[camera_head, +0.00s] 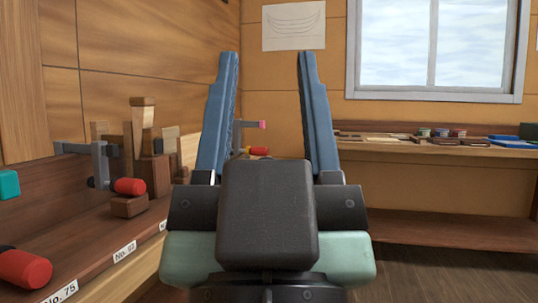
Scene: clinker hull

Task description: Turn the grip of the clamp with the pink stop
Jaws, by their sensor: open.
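The clamp with the pink stop (262,124) shows between my fingers in the picture, at the far part of the hull on the left. Its grey bar runs left from the pink end and is partly hidden behind my left finger. A small red grip (259,151) with a yellow part shows below the bar; it looks like this clamp's grip. My gripper (268,57) is open, with two long blue fingers pointing forward and up. It is empty, and the clamp appears beyond it. I cannot tell the exact distance.
A nearer grey clamp (100,160) with a red grip (130,186) stands on the left hull beside wooden blocks (143,125). Another red grip (25,268) and a teal stop (8,184) are at the left edge. A bench (440,150) with small items stands at right; open floor lies before it.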

